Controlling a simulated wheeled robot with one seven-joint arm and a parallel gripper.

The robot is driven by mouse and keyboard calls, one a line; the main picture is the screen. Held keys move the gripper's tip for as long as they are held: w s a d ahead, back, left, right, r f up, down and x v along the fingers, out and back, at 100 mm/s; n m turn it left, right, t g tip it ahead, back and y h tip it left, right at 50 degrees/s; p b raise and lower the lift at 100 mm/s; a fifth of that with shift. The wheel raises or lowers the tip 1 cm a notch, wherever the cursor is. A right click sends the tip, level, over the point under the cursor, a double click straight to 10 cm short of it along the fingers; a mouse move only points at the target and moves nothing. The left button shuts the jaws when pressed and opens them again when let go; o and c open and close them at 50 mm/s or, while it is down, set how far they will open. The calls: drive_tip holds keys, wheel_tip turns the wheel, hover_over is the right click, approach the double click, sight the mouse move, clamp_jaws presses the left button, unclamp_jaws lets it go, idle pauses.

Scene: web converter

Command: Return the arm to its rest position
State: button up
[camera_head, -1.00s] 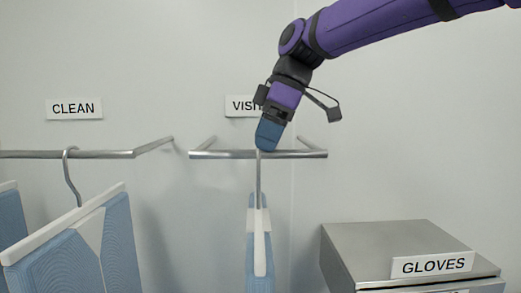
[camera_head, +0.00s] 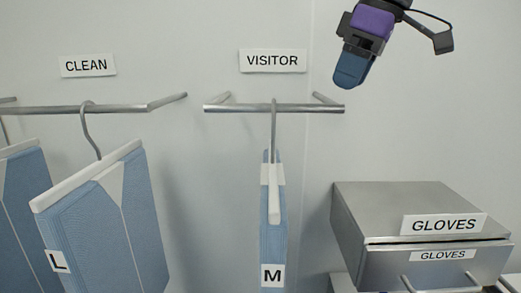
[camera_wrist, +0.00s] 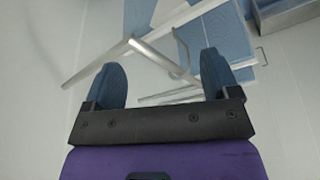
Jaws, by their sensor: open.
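My gripper (camera_head: 351,68) is at the upper right in the head view, to the right of the visitor rail and above the glove box, touching nothing. In the wrist view my gripper (camera_wrist: 163,82) shows two blue fingers spread wide with nothing held between them. A blue garment with an M tag (camera_head: 271,220) hangs by its hook from the visitor rail (camera_head: 240,108), apart from my gripper. The rest of my arm is mostly out of the head view.
The clean rail (camera_head: 60,110) at left holds blue garments, one with an L tag (camera_head: 140,210). The steel glove box (camera_head: 380,205) stands at lower right. A visitor sign (camera_head: 272,61) and a clean sign (camera_head: 87,66) are on the wall. The upper right wall is bare.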

drive_tip(key=s+d+f+m+t+h, duration=0.3)
drive_tip(key=s+d+f+m, duration=0.9)
drive_tip(key=s+d+f, duration=0.3)
wheel_tip(320, 180, down, 2)
drive_tip(key=shift+s+t+h, duration=0.3)
drive_tip(key=shift+s, duration=0.1)
idle(1.3)
